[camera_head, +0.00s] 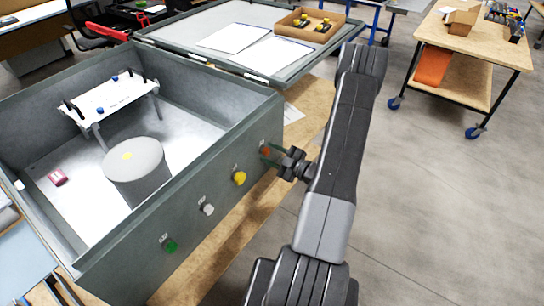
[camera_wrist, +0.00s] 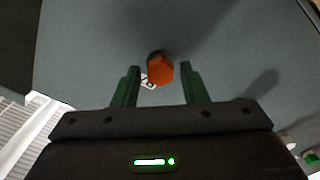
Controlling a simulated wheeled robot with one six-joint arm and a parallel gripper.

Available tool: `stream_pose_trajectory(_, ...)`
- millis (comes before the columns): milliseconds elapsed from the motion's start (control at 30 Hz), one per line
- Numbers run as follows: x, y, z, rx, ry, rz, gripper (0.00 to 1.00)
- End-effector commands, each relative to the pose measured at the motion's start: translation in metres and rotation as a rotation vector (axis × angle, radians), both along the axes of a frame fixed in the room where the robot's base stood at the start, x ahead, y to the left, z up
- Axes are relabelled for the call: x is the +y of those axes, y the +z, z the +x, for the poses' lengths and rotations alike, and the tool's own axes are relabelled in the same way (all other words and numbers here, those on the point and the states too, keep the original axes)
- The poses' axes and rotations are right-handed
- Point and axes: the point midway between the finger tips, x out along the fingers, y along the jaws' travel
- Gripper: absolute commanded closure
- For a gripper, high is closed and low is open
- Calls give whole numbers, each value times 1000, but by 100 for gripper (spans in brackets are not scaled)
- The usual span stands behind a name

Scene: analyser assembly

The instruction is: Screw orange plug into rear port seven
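The orange plug (camera_head: 265,151) sits on the outer wall of the grey analyser case (camera_head: 222,200), at the far end of a row of coloured plugs. In the wrist view the orange plug (camera_wrist: 160,70) lies between and slightly beyond my two green fingertips. My gripper (camera_head: 281,157) is close to that wall, beside the plug. In the wrist view my gripper (camera_wrist: 160,80) is open, with a visible gap on each side of the plug. A small white label shows partly behind the plug, too hidden to read. How deep the plug sits is not visible.
Yellow (camera_head: 239,178), white (camera_head: 208,209) and green (camera_head: 171,246) plugs stick out along the same wall. Inside the open case are a grey cylinder (camera_head: 135,170) and a white raised plate (camera_head: 112,98). A wooden cart (camera_head: 470,45) stands at right; the floor between is clear.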

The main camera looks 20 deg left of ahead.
Motion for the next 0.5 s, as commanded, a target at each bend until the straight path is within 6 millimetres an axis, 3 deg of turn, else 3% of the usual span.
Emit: stream_pose_trajectory(500, 0, -6, 0, -621, 0, -225, 61)
